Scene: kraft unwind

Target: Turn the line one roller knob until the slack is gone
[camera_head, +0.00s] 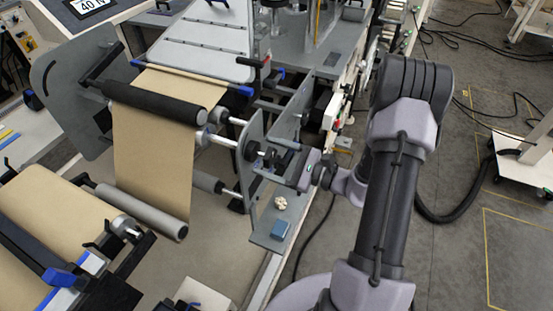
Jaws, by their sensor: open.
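A brown kraft web (152,160) runs over a black roller (155,103) and drops to a lower grey roller (142,211). The hanging stretch looks fairly flat; I cannot tell how much slack it holds. A dark roller knob (252,150) shows at the outer side of the grey side plate (253,190), near the end of a shiny shaft. My gripper (272,161) is open and reaches in from the right, with its fingers at the knob. I cannot tell whether they touch it, and the fingers partly hide it.
A kraft roll (45,215) lies at lower left. A display (88,5) reads 40 N at top left. A blue box (280,229) and a small pale object (280,203) rest on the ledge below my gripper. Cables (455,205) cross the otherwise open floor at right.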

